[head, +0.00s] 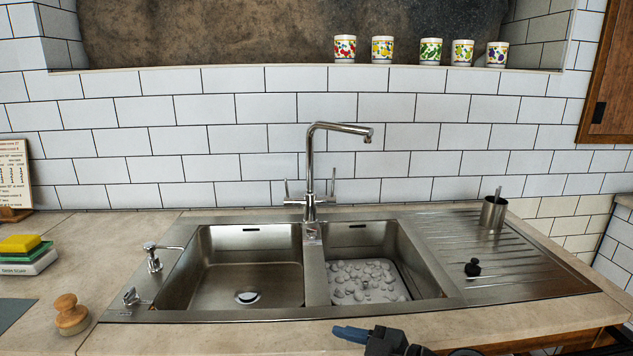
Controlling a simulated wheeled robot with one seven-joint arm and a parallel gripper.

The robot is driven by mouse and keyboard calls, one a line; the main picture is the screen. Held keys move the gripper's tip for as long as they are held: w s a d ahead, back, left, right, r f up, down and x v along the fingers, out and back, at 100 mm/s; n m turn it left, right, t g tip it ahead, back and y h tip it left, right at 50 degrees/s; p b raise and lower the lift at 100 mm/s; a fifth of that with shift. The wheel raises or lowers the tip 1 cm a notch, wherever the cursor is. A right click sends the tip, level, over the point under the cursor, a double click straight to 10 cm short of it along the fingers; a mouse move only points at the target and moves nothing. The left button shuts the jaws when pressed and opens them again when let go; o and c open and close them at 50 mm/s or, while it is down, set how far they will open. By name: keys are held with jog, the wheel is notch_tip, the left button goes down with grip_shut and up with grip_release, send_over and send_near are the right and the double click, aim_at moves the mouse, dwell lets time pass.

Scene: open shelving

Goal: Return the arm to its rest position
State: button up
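My gripper (348,334) shows at the bottom edge of the head view, right of centre, in front of the sink (340,312). Its blue tip points left and the dark body beside it is partly cut off by the frame. Only one blue finger shape is clear, so I cannot tell whether it is open or shut. I see nothing held at the tip. The rest of the arm is mostly out of view.
A tall tap (309,170) rises behind two basins. A wooden brush (70,315) and sponges (24,250) are on the left counter. Several mugs (382,50) line the ledge.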

jog(key=s+d+f+m+t+h+b, duration=0.1)
jog(key=s+d+f+m+h, duration=0.3)
jog(key=s, duration=0.4)
jog(key=s+d+f+m+t+h+b, duration=0.1)
jog(key=s+d+f+m+t+h, duration=0.1)
jog(key=s+f+m, duration=0.35)
jog(key=s+d+f+m+t+h+b, duration=0.1)
jog(key=s+d+f+m+h+b, duration=0.15)
jog(key=s+f, duration=0.55)
jog(key=s+d+r+m+t+h+b, duration=0.1)
jog(key=s+d+r+h, duration=0.15)
jog(key=s, duration=0.45)
jog(key=s+d+r+m+h, duration=0.1)
jog(key=s+d+r+m, duration=0.15)
jog(key=s, duration=0.45)
jog(key=s+d+r+t+h+b, duration=0.1)
jog(key=s+d+r+t, duration=0.1)
jog(key=s+r, duration=0.7)
notch_tip(320, 180, up, 2)
jog(key=shift+d+r+b, duration=0.15)
jog(key=shift+d+b, duration=0.25)
jog(key=shift+d, duration=0.4)
